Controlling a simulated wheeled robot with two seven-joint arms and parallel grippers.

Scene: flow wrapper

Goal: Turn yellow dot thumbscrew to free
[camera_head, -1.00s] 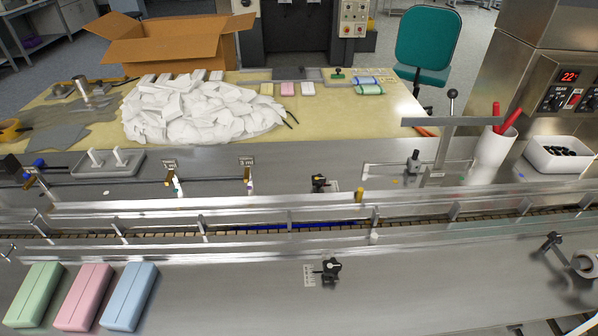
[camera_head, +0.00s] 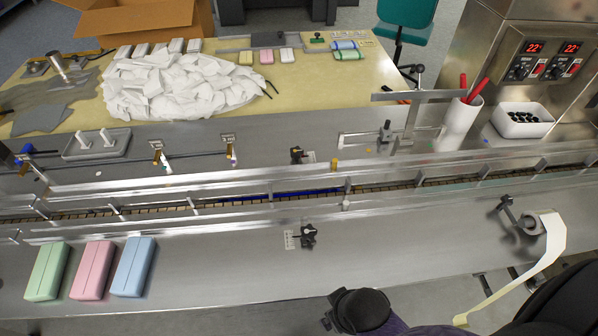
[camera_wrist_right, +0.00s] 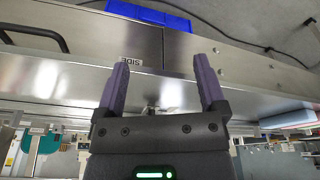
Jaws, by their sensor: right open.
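Small coloured dots lie on the steel deck around a clamp (camera_head: 386,132) with a dark knob on a rod, in the head view. A yellowish one (camera_head: 370,151) is just below it, but I cannot tell for sure which thumbscrew carries the yellow dot. My right gripper (camera_wrist_right: 163,72) is open and empty in the right wrist view, facing a steel panel. My left gripper is out of view.
Green, pink (camera_head: 92,270) and blue bars lie at front left. Conveyor rails (camera_head: 250,190) cross the deck. A paper roll (camera_head: 545,225) with a hanging strip is at right. A white cup (camera_head: 460,125) with red handles and a white bin (camera_head: 522,122) stand behind.

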